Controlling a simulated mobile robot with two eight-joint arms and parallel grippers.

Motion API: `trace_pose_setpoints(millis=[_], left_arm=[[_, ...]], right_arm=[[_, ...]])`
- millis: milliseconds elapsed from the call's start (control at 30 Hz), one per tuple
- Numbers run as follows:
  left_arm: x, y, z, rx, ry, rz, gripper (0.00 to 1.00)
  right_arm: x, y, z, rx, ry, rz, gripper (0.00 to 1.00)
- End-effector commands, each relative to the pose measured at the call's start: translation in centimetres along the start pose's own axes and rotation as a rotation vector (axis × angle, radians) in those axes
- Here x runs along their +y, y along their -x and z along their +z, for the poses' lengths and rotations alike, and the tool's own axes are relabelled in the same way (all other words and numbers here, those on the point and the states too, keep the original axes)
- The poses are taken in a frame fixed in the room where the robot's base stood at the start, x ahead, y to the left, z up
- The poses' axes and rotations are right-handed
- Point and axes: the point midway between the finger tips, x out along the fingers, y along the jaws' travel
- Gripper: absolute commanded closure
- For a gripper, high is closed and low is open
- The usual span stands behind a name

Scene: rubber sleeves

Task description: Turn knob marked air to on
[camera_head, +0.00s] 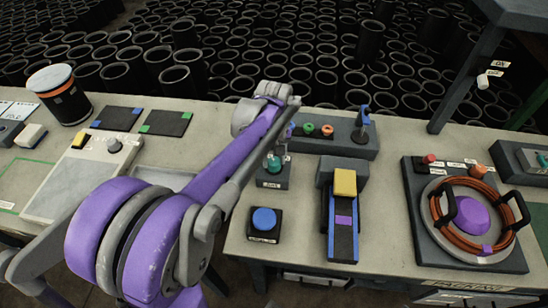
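A small teal knob (274,163) stands on a dark box (272,180) with a small white label that I read as air, though the print is tiny. My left arm comes in from the lower left and passes just left of this box, partly in front of it. The end of my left arm, with the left gripper (272,95), is above and beyond the knob, near the table's back edge. Its fingers cannot be made out clearly, and no contact with the knob shows. My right gripper is not in view.
A blue button (264,219) and a yellow-topped slide device (343,212) stand in front and to the right. A cable-wound purple hub (459,215) is farther right. A post with a white switch (483,80) rises at the back right. Many black sleeves fill the area behind the table.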

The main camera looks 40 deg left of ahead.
Motion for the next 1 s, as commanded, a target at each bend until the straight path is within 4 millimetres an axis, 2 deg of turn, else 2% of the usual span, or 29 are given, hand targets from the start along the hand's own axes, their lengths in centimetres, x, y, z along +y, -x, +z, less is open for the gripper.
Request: trace_pose_setpoints(millis=[33, 200, 233, 667, 1000], left_arm=[[0.00, 0.01, 0.01, 0.000, 0.000, 0.000, 0.68], [0.00, 0.02, 0.01, 0.000, 0.000, 0.000, 0.98], [0.00, 0.02, 0.01, 0.000, 0.000, 0.000, 1.00], [0.00, 0.03, 0.00, 0.000, -0.088, 0.000, 1.00], [0.00, 0.04, 0.00, 0.000, -0.365, 0.000, 1.00]], right_arm=[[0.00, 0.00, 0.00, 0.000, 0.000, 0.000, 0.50], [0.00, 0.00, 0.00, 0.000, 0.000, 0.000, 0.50], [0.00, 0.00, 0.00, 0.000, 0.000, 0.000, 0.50], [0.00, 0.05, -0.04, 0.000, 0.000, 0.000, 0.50], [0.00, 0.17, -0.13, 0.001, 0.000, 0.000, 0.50]])
